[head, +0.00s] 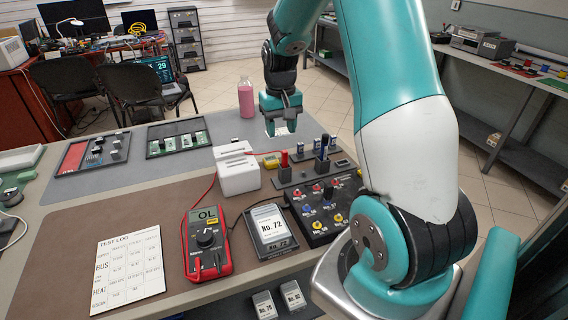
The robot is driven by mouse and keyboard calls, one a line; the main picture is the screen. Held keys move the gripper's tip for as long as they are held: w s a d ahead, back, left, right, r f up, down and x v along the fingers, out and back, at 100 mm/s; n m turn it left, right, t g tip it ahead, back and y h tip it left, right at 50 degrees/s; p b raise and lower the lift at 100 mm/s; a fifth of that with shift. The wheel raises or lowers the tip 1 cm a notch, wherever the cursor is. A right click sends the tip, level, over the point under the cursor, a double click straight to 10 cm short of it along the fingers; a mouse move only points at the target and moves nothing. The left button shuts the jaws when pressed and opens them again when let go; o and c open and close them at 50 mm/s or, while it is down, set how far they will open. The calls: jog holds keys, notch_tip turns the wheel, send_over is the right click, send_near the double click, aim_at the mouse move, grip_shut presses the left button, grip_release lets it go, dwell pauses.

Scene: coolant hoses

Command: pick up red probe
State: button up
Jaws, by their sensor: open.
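The red probe (284,159) stands upright at the back left of the black jack panel. A red lead runs from near it, past a white box, toward the red multimeter (206,245), whose display reads OL. A black probe (323,148) stands upright to its right. My gripper (282,128) is open and empty, pointing down, above and behind the red probe in the picture. It is apart from the probe.
A white box (238,176) stands left of the red probe. The jack panel (322,222) has several coloured jacks. A bottle of pink liquid (246,99) stands behind. A card tray marked No. 72 (271,228) and a test log sheet (130,264) lie in front.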

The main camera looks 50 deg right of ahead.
aim_at(285, 150)
jog(key=f, duration=0.5)
jog(key=s+f+p, duration=0.1)
jog(key=f, duration=0.2)
jog(key=shift+d+f, duration=0.1)
jog(key=shift+f, duration=0.65)
jog(key=shift+c, duration=0.2)
grip_shut()
